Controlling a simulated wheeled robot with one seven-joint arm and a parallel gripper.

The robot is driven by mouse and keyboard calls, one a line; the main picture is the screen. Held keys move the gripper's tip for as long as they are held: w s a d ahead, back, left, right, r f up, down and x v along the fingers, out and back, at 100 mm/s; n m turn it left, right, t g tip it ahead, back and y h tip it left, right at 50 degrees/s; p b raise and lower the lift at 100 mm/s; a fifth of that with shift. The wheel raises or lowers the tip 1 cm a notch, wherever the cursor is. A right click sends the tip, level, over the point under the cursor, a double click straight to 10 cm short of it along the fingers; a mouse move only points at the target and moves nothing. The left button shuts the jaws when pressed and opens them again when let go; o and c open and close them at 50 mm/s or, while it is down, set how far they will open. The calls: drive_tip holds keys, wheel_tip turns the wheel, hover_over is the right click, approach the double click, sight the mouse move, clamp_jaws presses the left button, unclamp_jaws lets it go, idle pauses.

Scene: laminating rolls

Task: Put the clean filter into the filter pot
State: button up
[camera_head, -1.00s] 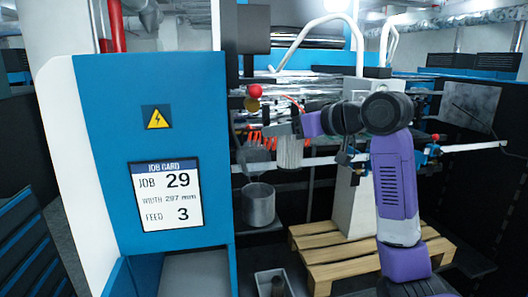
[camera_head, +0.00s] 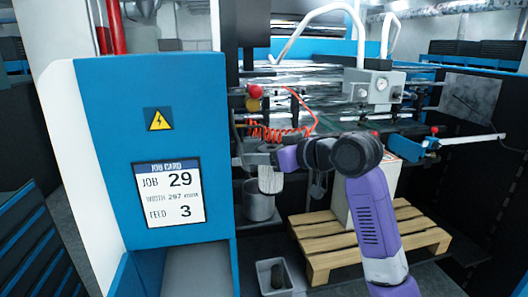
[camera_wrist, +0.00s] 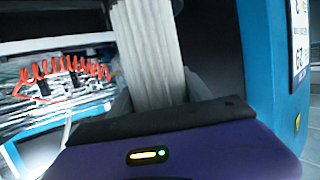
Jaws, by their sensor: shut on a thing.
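The clean filter (camera_head: 270,180) is a pale pleated cylinder held upright under my gripper (camera_head: 266,157). It also fills the upper middle of the wrist view (camera_wrist: 150,50), between the gripper's fingers. My gripper is shut on it. The filter pot (camera_head: 257,208) is a grey open cylinder fixed beside the blue panel. In the head view the filter's lower end overlaps the pot's upper right rim. I cannot tell whether that end is inside the pot or in front of it. My gripper hides part of the space above the pot.
The blue machine panel with a job card (camera_head: 169,194) stands close on the left. A grey bin (camera_head: 262,290) with a dark object in it is below. A wooden pallet (camera_head: 330,262) lies on the floor to the right. A red coiled hose (camera_head: 275,133) hangs behind.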

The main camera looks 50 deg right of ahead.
drive_tip(key=shift+f, duration=0.2)
drive_tip(key=o, duration=1.5)
drive_tip(key=shift+r, duration=0.1)
drive_tip(key=shift+o, duration=0.2)
drive_tip(key=shift+r, duration=0.15)
drive_tip(key=b+v, duration=0.2)
drive_tip(key=v, duration=1)
